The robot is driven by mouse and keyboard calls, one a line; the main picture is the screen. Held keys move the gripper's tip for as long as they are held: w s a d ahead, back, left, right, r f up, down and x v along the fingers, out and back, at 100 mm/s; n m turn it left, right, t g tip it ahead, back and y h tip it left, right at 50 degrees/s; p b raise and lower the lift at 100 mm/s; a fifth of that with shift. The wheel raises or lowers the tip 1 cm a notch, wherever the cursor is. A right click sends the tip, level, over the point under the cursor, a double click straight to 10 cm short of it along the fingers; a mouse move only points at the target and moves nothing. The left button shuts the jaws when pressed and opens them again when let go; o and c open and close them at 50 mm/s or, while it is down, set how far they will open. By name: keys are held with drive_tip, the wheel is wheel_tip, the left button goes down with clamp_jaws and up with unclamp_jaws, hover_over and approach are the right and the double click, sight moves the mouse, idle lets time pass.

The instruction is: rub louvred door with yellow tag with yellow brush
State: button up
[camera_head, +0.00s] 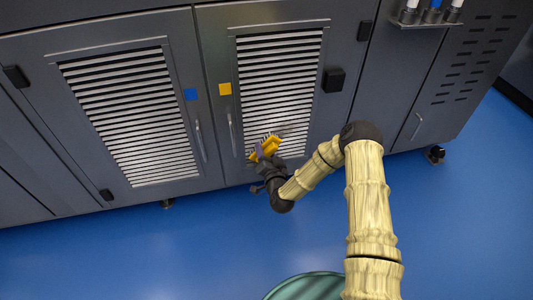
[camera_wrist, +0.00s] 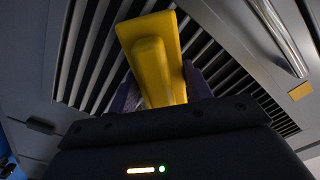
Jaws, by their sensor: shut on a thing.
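The louvred door with the yellow tag is the right one of two louvred doors in the head view; its slatted panel (camera_head: 277,80) is pale with dark gaps. The yellow tag (camera_head: 225,89) sits left of the slats and also shows in the wrist view (camera_wrist: 300,91). My gripper (camera_head: 262,160) is at the lower part of this panel, shut on the yellow brush (camera_head: 270,145). In the wrist view the brush (camera_wrist: 152,60) stands up between the fingers, in front of the slats. The brush's far side is hidden, so I cannot tell whether it touches the slats.
A second louvred door (camera_head: 130,115) with a blue tag (camera_head: 191,94) is to the left. Bar handles (camera_head: 231,134) and black blocks (camera_head: 333,80) stick out from the doors. A small rack (camera_head: 425,22) is at upper right. Blue floor (camera_head: 150,255) lies open in front.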

drive_tip(key=shift+w+a, duration=0.2)
drive_tip(key=shift+w, duration=0.35)
drive_tip(key=shift+d, duration=0.15)
drive_tip(key=shift+w+d, duration=0.2)
drive_tip(key=shift+d, duration=0.6)
drive_tip(key=shift+w+d, duration=0.15)
drive_tip(key=shift+d, duration=0.6)
drive_tip(key=shift+w+d, duration=0.35)
drive_tip(key=shift+d, duration=0.45)
drive_tip(key=shift+w+d, duration=0.3)
drive_tip(key=shift+d, duration=0.5)
drive_tip(key=shift+r, duration=0.1)
drive_tip(key=shift+w+d, duration=0.2)
drive_tip(key=shift+d, duration=0.65)
drive_tip(key=shift+w+d, duration=0.2)
drive_tip(key=shift+d, duration=0.6)
